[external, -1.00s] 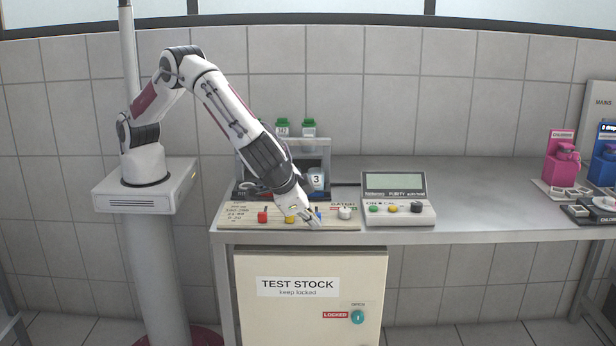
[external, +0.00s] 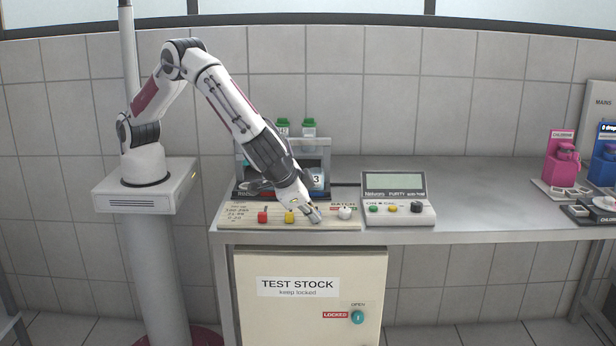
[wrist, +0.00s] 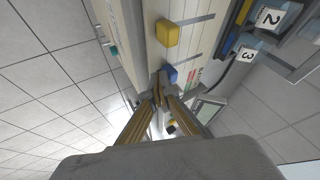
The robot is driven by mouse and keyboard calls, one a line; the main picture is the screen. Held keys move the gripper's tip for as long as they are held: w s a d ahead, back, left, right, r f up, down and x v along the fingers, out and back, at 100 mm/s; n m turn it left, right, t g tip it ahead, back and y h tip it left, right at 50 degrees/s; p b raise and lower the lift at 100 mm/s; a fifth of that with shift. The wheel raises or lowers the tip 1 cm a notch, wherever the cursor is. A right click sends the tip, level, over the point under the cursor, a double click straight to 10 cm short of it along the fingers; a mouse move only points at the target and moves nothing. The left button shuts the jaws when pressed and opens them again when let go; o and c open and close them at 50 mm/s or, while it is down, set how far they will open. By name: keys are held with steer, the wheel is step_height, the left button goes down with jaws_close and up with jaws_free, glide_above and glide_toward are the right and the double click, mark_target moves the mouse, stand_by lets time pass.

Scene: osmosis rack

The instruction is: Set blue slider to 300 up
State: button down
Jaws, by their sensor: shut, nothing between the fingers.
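The blue slider knob (wrist: 171,74) sits on its slot in the slider panel (wrist: 205,12) in the wrist view. My gripper (wrist: 158,92) is shut and empty, its fingertips right beside the blue knob; I cannot tell whether they touch it. In the external view my gripper (external: 315,216) is low over the panel (external: 240,225), between the yellow knob (external: 290,217) and the white knob (external: 345,212). The blue knob is hidden behind the gripper there. The yellow knob (wrist: 167,33) also shows in the wrist view.
A red knob (external: 263,217) is at the panel's left. A purity meter (external: 398,199) stands just right of the panel. A rack with numbered bottles (external: 317,178) stands behind it.

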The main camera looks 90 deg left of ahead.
steer(key=a, duration=0.8)
steer(key=shift+a, duration=0.1)
steer(key=shift+d, duration=0.2)
steer(key=shift+d, duration=1.3)
steer(key=v, duration=1)
steer(key=shift+d, duration=0.55)
